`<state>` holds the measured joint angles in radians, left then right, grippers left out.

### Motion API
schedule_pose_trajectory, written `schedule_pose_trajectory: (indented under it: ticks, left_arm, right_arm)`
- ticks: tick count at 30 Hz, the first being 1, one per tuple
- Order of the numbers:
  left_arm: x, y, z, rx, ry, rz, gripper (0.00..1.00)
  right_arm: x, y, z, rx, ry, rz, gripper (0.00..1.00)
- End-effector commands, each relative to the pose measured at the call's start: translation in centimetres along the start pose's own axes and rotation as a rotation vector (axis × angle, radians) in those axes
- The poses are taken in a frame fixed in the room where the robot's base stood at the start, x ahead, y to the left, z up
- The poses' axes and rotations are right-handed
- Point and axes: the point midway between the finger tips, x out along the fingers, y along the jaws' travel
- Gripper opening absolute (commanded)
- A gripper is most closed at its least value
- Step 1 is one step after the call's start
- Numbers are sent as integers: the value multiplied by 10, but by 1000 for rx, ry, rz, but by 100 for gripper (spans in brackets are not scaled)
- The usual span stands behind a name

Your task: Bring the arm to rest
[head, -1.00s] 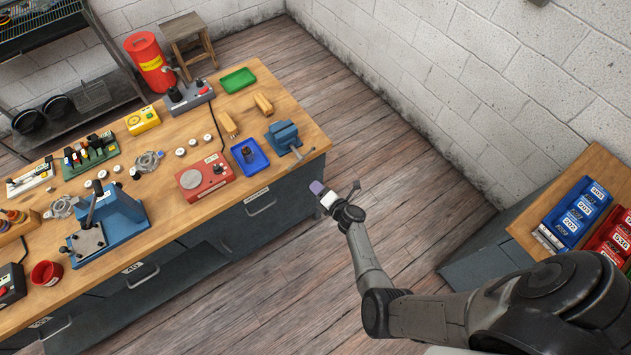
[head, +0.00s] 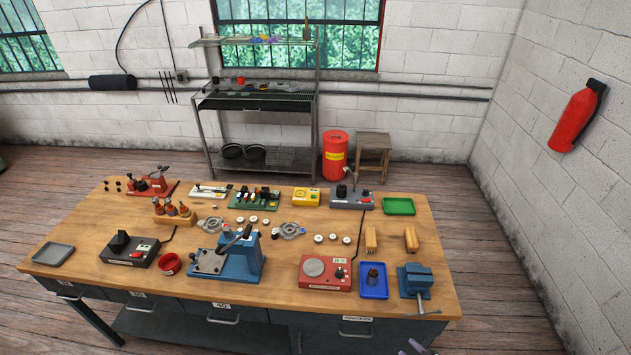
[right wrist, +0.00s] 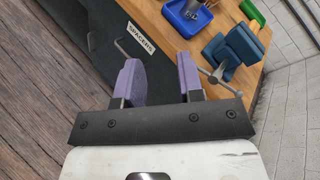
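My right gripper (right wrist: 160,70) has two purple fingers, which stand apart with nothing between them. It is open, in front of the bench's dark drawer front. In the head view only the purple tips (head: 414,348) of it show at the bottom edge, just below the bench's front right corner, near the blue vise (head: 414,279). The vise also shows in the right wrist view (right wrist: 234,46), to the right of the fingers and clear of them. My left gripper is in neither view now.
The wooden bench (head: 270,190) holds a blue press (head: 240,262), a red device (head: 325,284), a blue tray (head: 374,292), a green tray (head: 398,206) and several small parts. A metal shelf (head: 262,105) and a red bin (head: 335,155) stand behind. Open floor lies right of the bench.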

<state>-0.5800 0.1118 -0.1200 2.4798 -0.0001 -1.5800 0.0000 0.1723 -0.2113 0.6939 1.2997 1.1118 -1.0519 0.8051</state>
Motion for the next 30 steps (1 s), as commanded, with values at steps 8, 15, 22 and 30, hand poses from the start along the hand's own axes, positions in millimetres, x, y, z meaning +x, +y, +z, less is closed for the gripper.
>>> schedule_pose_trajectory:
  ticks: [8, 15, 22, 30]
  left_arm:
    - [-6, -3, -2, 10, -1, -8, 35]
    - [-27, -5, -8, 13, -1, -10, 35]
    - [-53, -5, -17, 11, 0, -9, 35]
    - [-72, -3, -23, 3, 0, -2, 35]
  right_arm:
    - [-46, -49, 81, -1332, 46, 483, 35]
    - [-134, -54, 150, -1891, 220, 868, 35]
    - [-206, -2, 217, -2130, 178, 981, 35]
    - [-260, 66, 207, -2093, -13, 1187, 35]
